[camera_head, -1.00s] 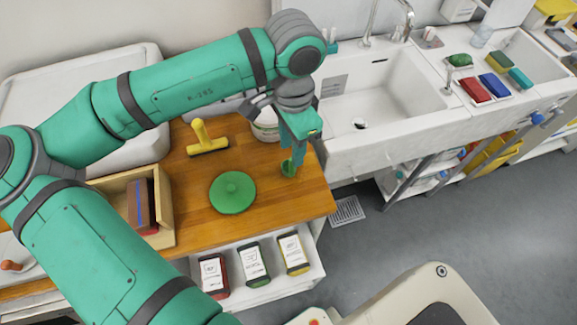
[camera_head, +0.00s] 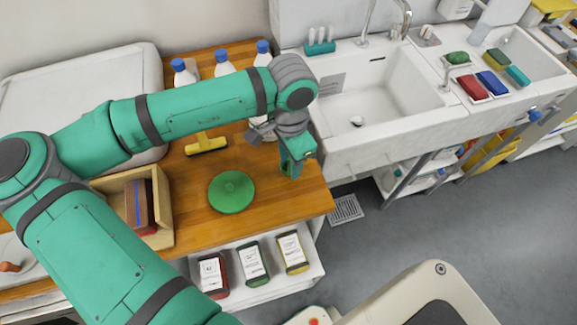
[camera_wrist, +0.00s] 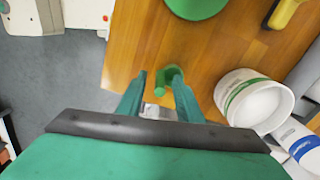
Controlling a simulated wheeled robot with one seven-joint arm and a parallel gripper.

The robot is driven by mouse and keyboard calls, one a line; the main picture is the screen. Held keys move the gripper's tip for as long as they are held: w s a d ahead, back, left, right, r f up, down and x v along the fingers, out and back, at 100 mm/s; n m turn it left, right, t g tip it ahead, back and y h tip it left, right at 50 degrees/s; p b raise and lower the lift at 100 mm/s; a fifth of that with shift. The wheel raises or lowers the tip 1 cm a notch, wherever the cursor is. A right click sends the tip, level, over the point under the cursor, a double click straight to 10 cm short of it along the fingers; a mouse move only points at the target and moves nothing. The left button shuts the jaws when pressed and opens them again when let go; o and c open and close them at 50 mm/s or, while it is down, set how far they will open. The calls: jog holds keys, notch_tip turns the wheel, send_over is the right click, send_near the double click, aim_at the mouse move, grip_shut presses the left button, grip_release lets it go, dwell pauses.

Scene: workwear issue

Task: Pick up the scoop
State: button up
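The scoop is most likely the small green piece (camera_wrist: 168,76) at the fingertips in the wrist view; it stands on the wooden worktop near its right edge. Its full shape is hidden, and in the head view my gripper covers most of it. My gripper (camera_head: 290,168) points down over that spot, low above the wood. In the wrist view its two fingers (camera_wrist: 160,84) are apart, with the green piece between or just beyond their tips. I see no clear grip on it.
A round green disc (camera_head: 232,192) and a yellow T-shaped tool (camera_head: 206,144) lie on the worktop. A white tub (camera_wrist: 252,100) stands close to my gripper. Bottles (camera_head: 223,62) stand behind my arm. A wooden box (camera_head: 162,222) is at left, a sink (camera_head: 375,90) at right.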

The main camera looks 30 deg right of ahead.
grip_shut()
jog(key=shift+r, duration=0.1)
